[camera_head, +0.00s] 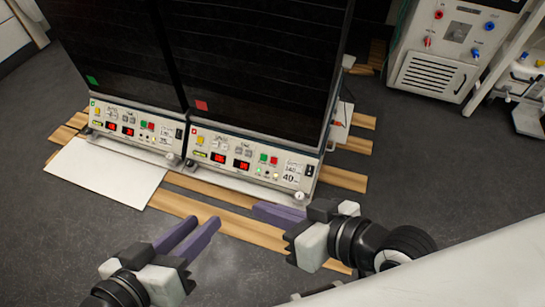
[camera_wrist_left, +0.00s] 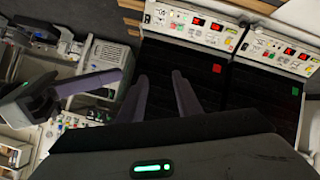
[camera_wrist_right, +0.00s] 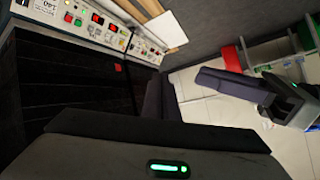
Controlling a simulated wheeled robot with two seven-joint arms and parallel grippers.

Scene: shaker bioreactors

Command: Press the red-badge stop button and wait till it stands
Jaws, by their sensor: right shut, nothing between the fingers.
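The red badge (camera_head: 201,105) is on the dark front of the right-hand shaker; it also shows in the left wrist view (camera_wrist_left: 216,68) and right wrist view (camera_wrist_right: 118,68). Below it, the control panel (camera_head: 228,147) has lit red displays, a green button (camera_head: 264,158) and a red button (camera_head: 273,160) beside it. My right gripper (camera_head: 256,210) is shut and empty, in front of that panel's lower right part, apart from the buttons. My left gripper (camera_head: 205,221) is open and empty, further left and nearer me. The dark front hides whether anything inside moves.
A similar shaker with a green badge (camera_head: 92,80) and its own panel (camera_head: 125,125) stands directly left. A white board (camera_head: 100,175) and wooden slats (camera_head: 215,222) lie on the floor in front. A white machine (camera_head: 440,50) stands back right. A pale surface (camera_head: 460,265) fills the lower right.

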